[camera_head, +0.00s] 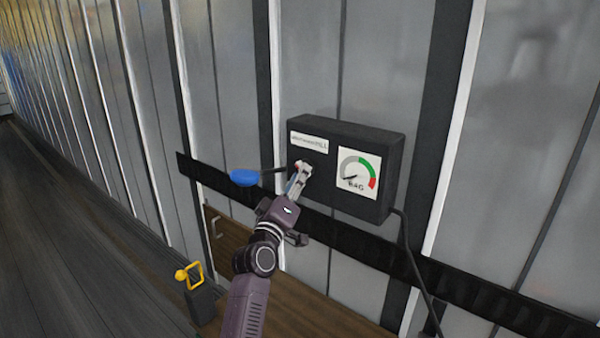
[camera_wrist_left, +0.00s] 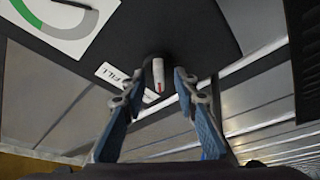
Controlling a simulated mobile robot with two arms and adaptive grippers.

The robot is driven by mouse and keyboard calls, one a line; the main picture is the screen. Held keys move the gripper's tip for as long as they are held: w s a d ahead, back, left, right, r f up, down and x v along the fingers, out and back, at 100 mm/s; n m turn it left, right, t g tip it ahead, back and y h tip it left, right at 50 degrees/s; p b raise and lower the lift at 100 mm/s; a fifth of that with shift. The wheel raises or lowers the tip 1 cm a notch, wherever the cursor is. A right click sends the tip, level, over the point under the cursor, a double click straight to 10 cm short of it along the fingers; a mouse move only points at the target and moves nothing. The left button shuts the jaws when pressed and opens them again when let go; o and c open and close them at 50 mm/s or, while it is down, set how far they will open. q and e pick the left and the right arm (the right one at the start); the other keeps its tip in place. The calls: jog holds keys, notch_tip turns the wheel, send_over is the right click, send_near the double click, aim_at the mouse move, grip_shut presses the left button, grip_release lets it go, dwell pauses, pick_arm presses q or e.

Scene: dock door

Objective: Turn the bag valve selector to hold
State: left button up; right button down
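The bag valve selector is a small pale knob with a red mark (camera_wrist_left: 158,76) on the front of a black box (camera_head: 350,134). A small label reading FILL (camera_wrist_left: 115,77) sits beside it in the left wrist view. The other positions' labels do not show there. My left gripper (camera_head: 303,168) is at the box front and covers the knob in the head view. In the left wrist view my left gripper (camera_wrist_left: 159,80) has its fingers apart, one on each side of the knob, with gaps showing. The right gripper is not in view.
The box carries a BAG gauge (camera_head: 359,174) with its needle at the lower left, and a white label (camera_head: 309,144). A blue paddle-shaped piece (camera_head: 244,177) sticks out left of the box. A cable (camera_head: 415,262) hangs at right. A yellow handle (camera_head: 193,274) stands lower left.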

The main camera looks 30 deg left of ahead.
pick_arm(q)
jog(key=shift+w+r, duration=0.15)
jog(key=shift+w, duration=0.15)
jog(key=shift+c, duration=0.3)
grip_shut()
